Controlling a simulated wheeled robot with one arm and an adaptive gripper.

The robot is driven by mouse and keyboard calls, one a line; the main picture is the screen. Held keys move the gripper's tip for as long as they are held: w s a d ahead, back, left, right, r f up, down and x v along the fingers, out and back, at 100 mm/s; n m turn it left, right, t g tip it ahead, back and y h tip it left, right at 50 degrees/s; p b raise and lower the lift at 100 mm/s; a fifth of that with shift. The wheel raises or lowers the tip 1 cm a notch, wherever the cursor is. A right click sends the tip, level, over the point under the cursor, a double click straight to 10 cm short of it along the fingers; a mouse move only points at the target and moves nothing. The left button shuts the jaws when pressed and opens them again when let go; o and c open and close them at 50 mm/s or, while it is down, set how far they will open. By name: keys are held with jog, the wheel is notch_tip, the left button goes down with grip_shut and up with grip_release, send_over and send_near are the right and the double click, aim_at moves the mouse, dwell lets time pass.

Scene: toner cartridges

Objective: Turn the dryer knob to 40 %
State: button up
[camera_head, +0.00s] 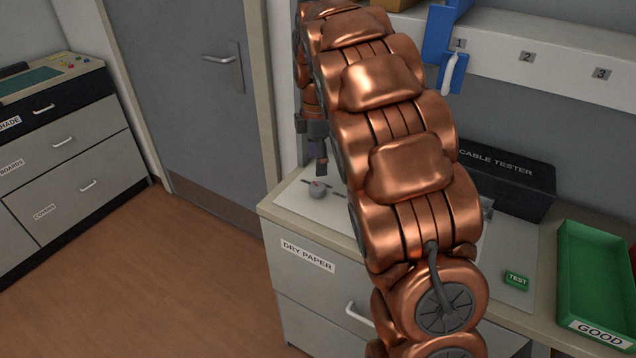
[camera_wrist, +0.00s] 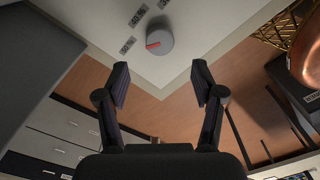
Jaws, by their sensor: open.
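The dryer knob (camera_wrist: 161,38) is a round grey dial with a red pointer mark. In the head view the knob (camera_head: 317,191) sits on the pale top near the corner of the cabinet marked DRY PAPER (camera_head: 307,256). My gripper (camera_head: 321,172) is just above the knob there, partly hidden by my arm. In the wrist view my gripper (camera_wrist: 160,84) is open and empty, its fingers apart from the knob.
A black cable tester (camera_head: 505,178) stands behind my arm on the right. A grey door (camera_head: 200,100) and a drawer cabinet (camera_head: 70,160) stand left, with open floor between.

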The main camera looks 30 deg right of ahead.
aim_at(317, 186)
jog(key=shift+w+f+p, duration=0.1)
jog(key=shift+f+p, duration=0.85)
jog(key=shift+f, duration=2.95)
jog(key=shift+c, duration=0.2)
jog(key=c, duration=1)
jog(key=shift+d, duration=0.1)
jog(key=shift+c, duration=0.6)
